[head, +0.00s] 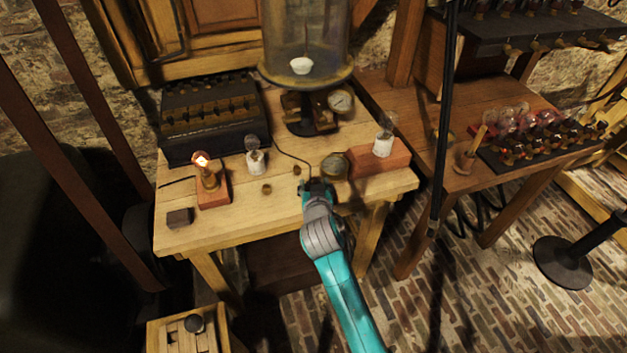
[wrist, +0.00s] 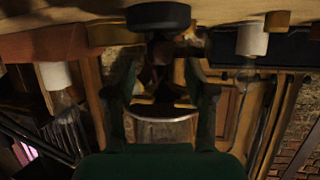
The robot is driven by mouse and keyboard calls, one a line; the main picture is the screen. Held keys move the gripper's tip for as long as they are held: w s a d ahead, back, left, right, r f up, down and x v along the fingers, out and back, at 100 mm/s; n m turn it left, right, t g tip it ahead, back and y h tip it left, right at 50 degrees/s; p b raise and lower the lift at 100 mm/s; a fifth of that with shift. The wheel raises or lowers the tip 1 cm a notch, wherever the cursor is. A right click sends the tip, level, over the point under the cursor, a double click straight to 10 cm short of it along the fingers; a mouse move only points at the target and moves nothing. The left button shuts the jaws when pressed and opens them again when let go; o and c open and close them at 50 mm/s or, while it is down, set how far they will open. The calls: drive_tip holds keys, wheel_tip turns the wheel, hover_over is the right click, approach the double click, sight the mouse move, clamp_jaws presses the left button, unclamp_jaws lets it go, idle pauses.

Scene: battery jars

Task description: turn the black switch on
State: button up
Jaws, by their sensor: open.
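My gripper (head: 316,188) is over the front middle of the light wooden table (head: 265,210). In the wrist view, which looks upside down, its two dark green fingers stand apart with nothing clear held between them; the gripper (wrist: 160,88) is open. A dark round disc (wrist: 158,16) shows beyond the fingertips in that view; I cannot tell whether they touch. A small dark block (head: 180,217) lies at the table's front left, and a black box with a row of brass parts (head: 213,112) stands at the back left. I cannot tell which is the black switch.
A lit lamp (head: 207,172) stands at the left. A glass bell jar (head: 305,40) stands behind.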

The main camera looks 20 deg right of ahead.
drive_tip(key=v, duration=0.8)
drive_tip(key=shift+s, duration=0.2)
drive_tip(key=shift+f, duration=0.1)
drive_tip(key=s+f+n+y, duration=0.1)
drive_tip(key=s+f, duration=0.2)
drive_tip(key=s, duration=0.4)
drive_tip(key=s+d+f+n+y, duration=0.1)
drive_tip(key=s+f, duration=0.2)
drive_tip(key=s, duration=0.5)
drive_tip(key=s+f+n+y, duration=0.1)
drive_tip(key=s+f, duration=0.2)
drive_tip(key=s, duration=0.4)
drive_tip(key=s+r+t, duration=0.1)
drive_tip(key=s+r, duration=0.3)
drive_tip(key=s, duration=0.6)
drive_tip(key=s+d+r, duration=0.1)
drive_tip(key=s+r, duration=0.3)
drive_tip(key=s, duration=0.7)
drive_tip(key=shift+d+t, duration=0.25)
drive_tip(key=shift+t, duration=0.15)
